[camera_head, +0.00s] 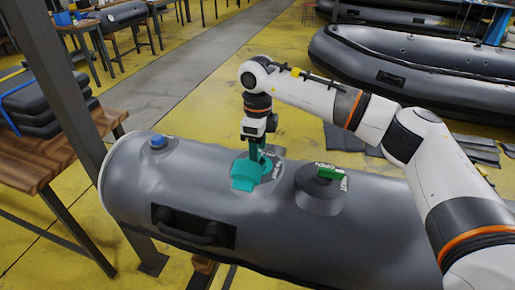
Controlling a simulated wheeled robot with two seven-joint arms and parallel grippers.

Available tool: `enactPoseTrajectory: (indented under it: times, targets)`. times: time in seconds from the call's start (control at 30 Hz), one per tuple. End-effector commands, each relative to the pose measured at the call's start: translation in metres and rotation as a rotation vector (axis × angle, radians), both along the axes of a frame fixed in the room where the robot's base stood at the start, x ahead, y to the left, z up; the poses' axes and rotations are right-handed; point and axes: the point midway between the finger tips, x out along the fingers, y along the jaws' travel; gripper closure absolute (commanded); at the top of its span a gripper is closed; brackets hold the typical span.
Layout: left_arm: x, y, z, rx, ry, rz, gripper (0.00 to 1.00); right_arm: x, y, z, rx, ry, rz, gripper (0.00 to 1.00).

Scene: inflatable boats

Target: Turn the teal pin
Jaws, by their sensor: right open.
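The teal pin (246,178) sits in a round valve on top of the grey inflatable tube (160,190). My right gripper (257,158) points down right over the pin, with its fingers at the pin. The gripper is open, and its teal-coloured fingers blend with the pin, so I cannot tell whether they touch it. My left gripper is not in view.
A second valve (318,192) with a green marked top stands just right of the pin. A blue cap (158,141) is on the tube's left end. A wooden table (45,160) with stacked dark pads stands at left, beside a dark post. Another grey boat (420,70) lies behind.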

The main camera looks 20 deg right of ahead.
Motion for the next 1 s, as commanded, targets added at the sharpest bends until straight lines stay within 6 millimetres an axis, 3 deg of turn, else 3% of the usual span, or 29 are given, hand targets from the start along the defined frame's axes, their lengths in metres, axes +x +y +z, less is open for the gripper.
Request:
enactPoseTrajectory:
  times: [0.5, 0.7, 1.0]
  targets:
    - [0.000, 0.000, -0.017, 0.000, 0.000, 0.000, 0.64, 0.001, 0.000, 0.098, 0.002, -0.004, 0.000, 0.46]
    - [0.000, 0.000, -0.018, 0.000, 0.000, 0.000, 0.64, 0.000, 0.001, 0.113, 0.001, -0.002, 0.001, 0.46]
    - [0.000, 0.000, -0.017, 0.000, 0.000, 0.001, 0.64, 0.000, 0.000, 0.114, 0.002, -0.001, 0.001, 0.46]
